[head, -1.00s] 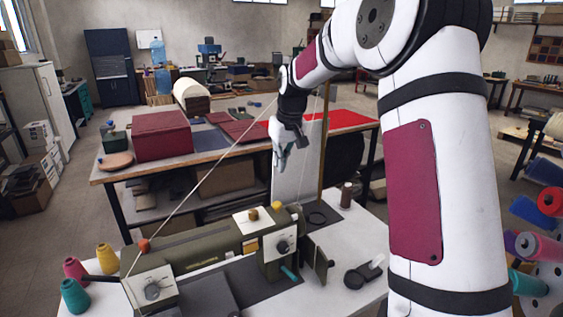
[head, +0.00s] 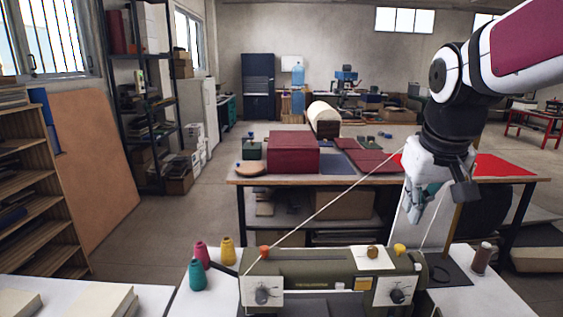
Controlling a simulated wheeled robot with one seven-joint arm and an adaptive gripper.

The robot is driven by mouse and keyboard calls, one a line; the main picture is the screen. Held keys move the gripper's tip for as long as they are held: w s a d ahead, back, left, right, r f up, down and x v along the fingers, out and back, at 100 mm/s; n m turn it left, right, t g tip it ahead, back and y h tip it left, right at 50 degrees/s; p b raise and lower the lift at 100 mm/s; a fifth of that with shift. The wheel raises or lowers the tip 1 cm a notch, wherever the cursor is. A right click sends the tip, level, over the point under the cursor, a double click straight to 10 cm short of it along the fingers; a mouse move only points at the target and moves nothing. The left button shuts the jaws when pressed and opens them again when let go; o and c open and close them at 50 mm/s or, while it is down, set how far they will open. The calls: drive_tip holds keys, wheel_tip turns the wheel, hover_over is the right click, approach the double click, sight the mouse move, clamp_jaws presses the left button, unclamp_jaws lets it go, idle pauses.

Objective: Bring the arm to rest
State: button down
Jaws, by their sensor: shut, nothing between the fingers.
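My gripper (head: 412,216) hangs at the right of the head view, pointing down, its fingers shut with nothing between them. It is above and behind the right end of the olive-green machine (head: 325,268), and appears in front of the worktable. My white arm with a dark red panel comes in from the upper right corner. The rest of the arm is out of the picture. A pale thread runs from the machine's left end up toward my gripper, where the arm hides its far end.
A dark red box (head: 293,153) and a red cloth (head: 504,165) lie on the worktable (head: 390,181) behind. Teal (head: 197,275), pink and yellow thread cones stand left of the machine. A brown spool (head: 482,258) stands to its right. Open floor shows at the left.

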drive_tip(key=s+a+f, duration=0.1)
drive_tip(key=s+a, duration=0.1)
drive_tip(key=s, duration=0.7)
drive_tip(key=s+a+f+t+y, duration=0.1)
drive_tip(key=s+a, duration=0.1)
drive_tip(key=s, duration=0.6)
drive_tip(key=shift+s+a+f, duration=0.2)
drive_tip(key=shift+s+f, duration=0.2)
idle(0.8)
